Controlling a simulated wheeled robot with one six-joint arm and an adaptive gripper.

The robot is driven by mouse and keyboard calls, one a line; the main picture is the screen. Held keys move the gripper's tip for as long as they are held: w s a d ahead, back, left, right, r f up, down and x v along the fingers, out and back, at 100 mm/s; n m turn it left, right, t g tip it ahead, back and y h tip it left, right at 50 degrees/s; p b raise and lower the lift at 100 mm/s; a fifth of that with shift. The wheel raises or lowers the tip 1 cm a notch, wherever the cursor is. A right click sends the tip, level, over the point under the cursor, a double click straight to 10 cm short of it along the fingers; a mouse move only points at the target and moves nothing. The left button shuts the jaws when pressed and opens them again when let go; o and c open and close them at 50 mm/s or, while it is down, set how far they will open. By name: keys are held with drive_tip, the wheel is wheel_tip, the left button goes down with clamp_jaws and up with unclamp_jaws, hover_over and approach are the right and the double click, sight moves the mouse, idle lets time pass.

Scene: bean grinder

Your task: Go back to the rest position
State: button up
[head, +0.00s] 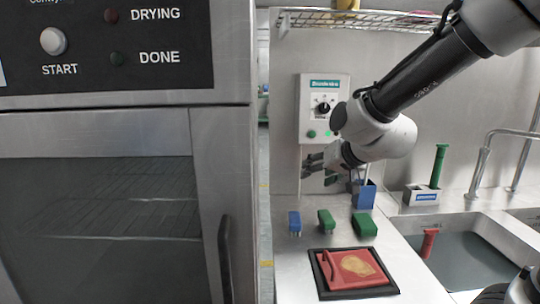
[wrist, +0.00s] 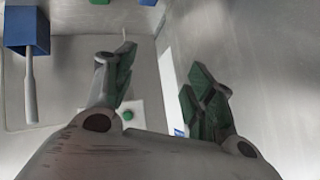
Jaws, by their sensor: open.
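My gripper (head: 318,165) is raised above the steel counter, in front of the lower part of the grey control box (head: 312,92) on the wall. In the wrist view my gripper (wrist: 160,82) has its green-padded fingers apart, with nothing between them. The control box has a black dial, a green button and a lit green lamp. A blue holder (head: 365,196) stands on the counter just right of the gripper, with a thin grey handle in it; the holder also shows at the upper left of the wrist view (wrist: 27,42).
A drying cabinet (head: 120,120) fills the left. On the counter lie a blue block (head: 294,222), green blocks (head: 326,220) (head: 365,225) and a red board (head: 352,282) on a black tray. Right are a holder with a green-handled tool (head: 438,165) and a sink with a red item (head: 429,243).

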drive_tip(key=s+d+r+g+h, duration=0.2)
drive_tip(key=s+d+g+h, duration=0.2)
drive_tip(key=s+d, duration=1.7)
drive_tip(key=s+g, duration=0.1)
drive_tip(key=s, duration=0.2)
drive_tip(key=shift+s+r+n, duration=0.15)
drive_tip(key=shift+n, duration=0.15)
